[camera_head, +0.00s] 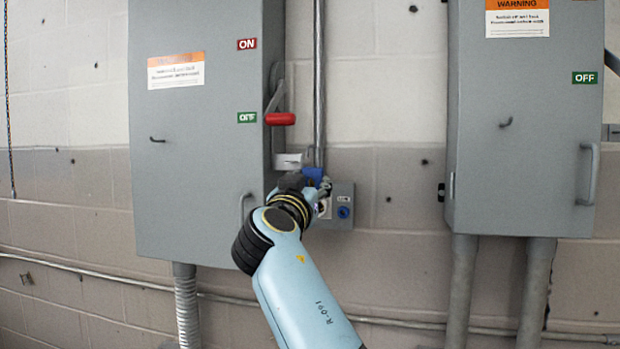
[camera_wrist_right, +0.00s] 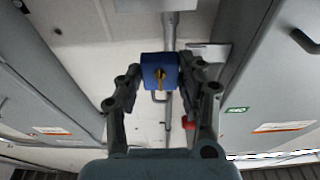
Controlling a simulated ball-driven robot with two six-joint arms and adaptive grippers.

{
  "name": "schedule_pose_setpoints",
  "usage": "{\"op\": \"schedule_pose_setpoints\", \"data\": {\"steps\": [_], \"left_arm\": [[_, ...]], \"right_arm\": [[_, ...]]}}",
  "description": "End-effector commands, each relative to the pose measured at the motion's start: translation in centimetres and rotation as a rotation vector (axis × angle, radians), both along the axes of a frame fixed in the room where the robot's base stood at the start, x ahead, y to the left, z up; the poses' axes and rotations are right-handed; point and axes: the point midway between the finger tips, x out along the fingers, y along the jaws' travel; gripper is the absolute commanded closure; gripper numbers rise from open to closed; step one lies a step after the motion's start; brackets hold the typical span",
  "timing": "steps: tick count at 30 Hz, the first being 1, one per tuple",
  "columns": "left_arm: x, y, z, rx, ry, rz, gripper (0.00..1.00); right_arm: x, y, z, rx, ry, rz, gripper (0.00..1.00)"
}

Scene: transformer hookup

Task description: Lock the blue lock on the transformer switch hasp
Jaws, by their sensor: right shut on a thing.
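The blue lock (camera_head: 313,175) is in my right gripper (camera_head: 318,187), just to the right of the left cabinet's edge in the head view. In the right wrist view the lock (camera_wrist_right: 152,72) sits between the two fingertips of the gripper (camera_wrist_right: 160,75), with a gold key in its face and a thin metal shackle (camera_wrist_right: 160,98) showing beyond it. The pale hasp plate (camera_head: 288,161) sticks out from the left cabinet's side, just up and left of the lock. A gap shows between lock and hasp. The red switch handle (camera_head: 281,119) is down, level with the green OFF label (camera_head: 247,117).
The left grey cabinet (camera_head: 195,130) is close beside my right gripper. A small grey box (camera_head: 343,205) with a blue knob is behind the gripper. A vertical conduit (camera_head: 319,80) runs above it. Another cabinet (camera_head: 525,130) stands at right, with bare wall between.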

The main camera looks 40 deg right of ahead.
Motion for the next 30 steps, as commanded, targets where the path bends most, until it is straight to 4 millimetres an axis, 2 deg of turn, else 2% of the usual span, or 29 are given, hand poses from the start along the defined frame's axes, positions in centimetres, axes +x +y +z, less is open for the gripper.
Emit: {"op": "schedule_pose_setpoints", "data": {"steps": [10, 17, 30], "left_arm": [[-0.4, -0.3, -0.2, -0.003, 0.006, 0.001, 0.6], [-0.5, -0.2, -1.4, -0.003, 0.008, 0.001, 0.6], [-0.5, -0.2, -2.4, -0.002, 0.008, 0.001, 0.6]], "right_arm": [[0.0, 0.0, -0.1, -0.001, 0.001, 0.0, 1.0], [-0.1, 0.1, -0.4, 0.0, 0.0, 0.002, 1.0], [1.8, -2.1, -0.2, -0.002, 0.001, 0.002, 1.0]]}}
